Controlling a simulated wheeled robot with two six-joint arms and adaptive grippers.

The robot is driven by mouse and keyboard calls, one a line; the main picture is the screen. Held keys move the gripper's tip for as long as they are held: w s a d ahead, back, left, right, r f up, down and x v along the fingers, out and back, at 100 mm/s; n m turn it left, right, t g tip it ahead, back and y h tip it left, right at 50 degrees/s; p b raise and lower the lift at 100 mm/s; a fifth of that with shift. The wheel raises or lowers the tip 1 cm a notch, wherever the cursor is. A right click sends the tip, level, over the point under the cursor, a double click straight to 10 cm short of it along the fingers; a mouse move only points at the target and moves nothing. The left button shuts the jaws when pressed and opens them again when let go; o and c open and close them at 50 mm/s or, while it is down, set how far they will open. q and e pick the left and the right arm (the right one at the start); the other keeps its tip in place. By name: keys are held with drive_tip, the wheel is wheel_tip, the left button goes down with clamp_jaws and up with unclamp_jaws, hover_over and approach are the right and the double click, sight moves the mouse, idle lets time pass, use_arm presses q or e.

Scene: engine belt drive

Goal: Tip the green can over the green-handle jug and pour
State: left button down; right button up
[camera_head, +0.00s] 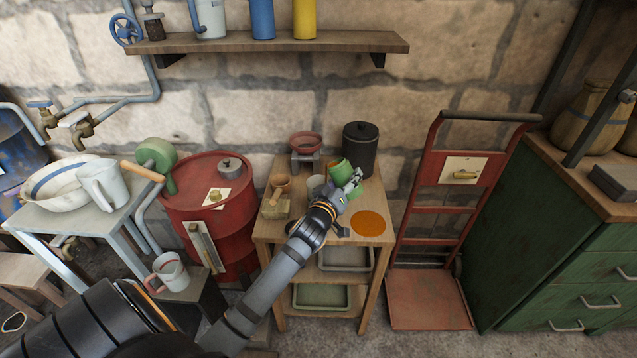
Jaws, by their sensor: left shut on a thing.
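The green can (339,170) shows above the small wooden stand's top, partly behind my left gripper. It looks tilted, with its yellowish open end toward the left. My left gripper (354,180) is shut on it. A small pale jug (316,183) stands just left of and below the can. A green patch beside the fingers looks like that jug's handle, but the gripper covers much of it. I cannot tell whether the can's mouth is right over the jug, and no stream of liquid is visible. My right gripper is not in view.
The wooden stand (375,240) also holds a dark lidded canister (360,150), a red-topped scale (305,144), a wooden scoop (279,185) and an orange disc (368,223). A red drum (215,228) stands left; a red hand truck (431,300) stands right.

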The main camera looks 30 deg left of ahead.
use_arm(q)
drive_tip(key=shift+a+r, duration=0.15)
drive_tip(key=shift+r, duration=0.05)
drive_tip(key=shift+a+f+n+b, duration=0.1)
drive_tip(key=shift+f+n+b, duration=0.15)
drive_tip(key=shift+n, duration=0.3)
drive_tip(key=shift+f+n+b, duration=0.1)
drive_tip(key=shift+n+b, duration=0.15)
drive_tip(key=shift+n, duration=0.3)
idle(0.5)
drive_tip(key=shift+r+n+h, duration=0.15)
drive_tip(key=shift+r+n, duration=0.3)
drive_tip(key=shift+n, duration=0.35)
drive_tip(key=shift+r+n+h, duration=0.15)
drive_tip(key=shift+r+n, duration=0.25)
drive_tip(key=shift+n, duration=0.4)
idle(1.4)
drive_tip(key=shift+f+n, duration=0.3)
drive_tip(key=shift+n, duration=0.5)
idle(1.0)
drive_tip(key=shift+a+r+n+p, duration=0.3)
drive_tip(key=shift+a+n+p, duration=0.05)
drive_tip(key=shift+n+p, duration=0.25)
idle(0.8)
